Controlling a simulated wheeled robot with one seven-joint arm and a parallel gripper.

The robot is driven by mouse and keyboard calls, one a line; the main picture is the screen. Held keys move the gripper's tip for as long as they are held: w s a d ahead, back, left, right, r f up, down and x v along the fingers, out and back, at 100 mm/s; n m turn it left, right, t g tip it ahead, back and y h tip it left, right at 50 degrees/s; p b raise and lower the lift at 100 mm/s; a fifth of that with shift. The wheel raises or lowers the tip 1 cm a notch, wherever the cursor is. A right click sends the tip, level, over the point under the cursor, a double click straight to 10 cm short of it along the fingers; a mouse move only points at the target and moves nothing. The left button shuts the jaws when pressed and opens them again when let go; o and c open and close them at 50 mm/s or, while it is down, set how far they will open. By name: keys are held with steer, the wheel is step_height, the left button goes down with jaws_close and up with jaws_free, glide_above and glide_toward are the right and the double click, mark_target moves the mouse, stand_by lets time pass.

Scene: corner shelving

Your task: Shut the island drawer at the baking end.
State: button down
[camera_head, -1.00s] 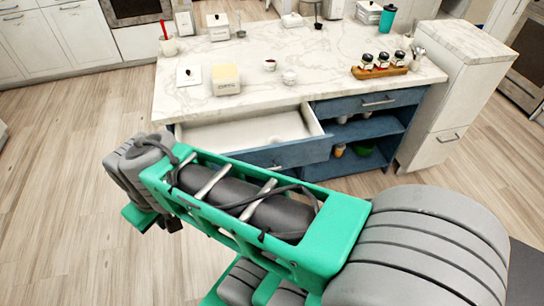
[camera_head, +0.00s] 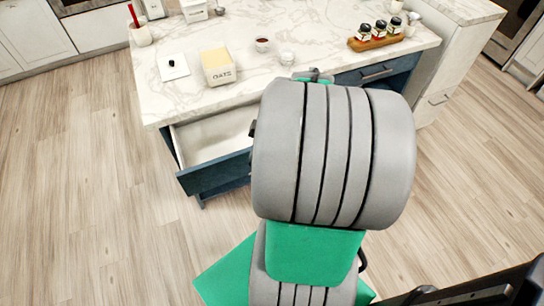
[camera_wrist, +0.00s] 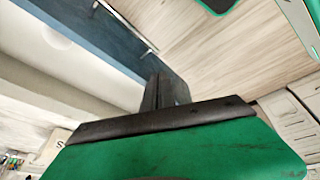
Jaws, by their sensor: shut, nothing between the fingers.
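The island drawer (camera_head: 215,174) at the left end stands open, with a blue front and a white, empty-looking inside. My arm hides its right part in the head view. In the wrist view the blue drawer front (camera_wrist: 82,28) crosses the upper left, with a metal bar handle (camera_wrist: 128,24) on its outer face. My gripper (camera_wrist: 167,90) shows in the wrist view with its dark fingers together and nothing between them. The fingers appear close to the drawer front; I cannot tell whether they touch it.
A second blue drawer (camera_head: 375,72) at the right looks shut. Wooden floor left of the island is clear.

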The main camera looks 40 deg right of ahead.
steer(key=s+d+f+n+t, duration=0.3)
steer(key=s+d+n+t, duration=0.15)
steer(key=d, duration=0.45)
steer(key=x, duration=1)
steer(key=shift+f+g, duration=0.3)
steer(key=shift+g, duration=0.15)
steer(key=shift+s, duration=0.15)
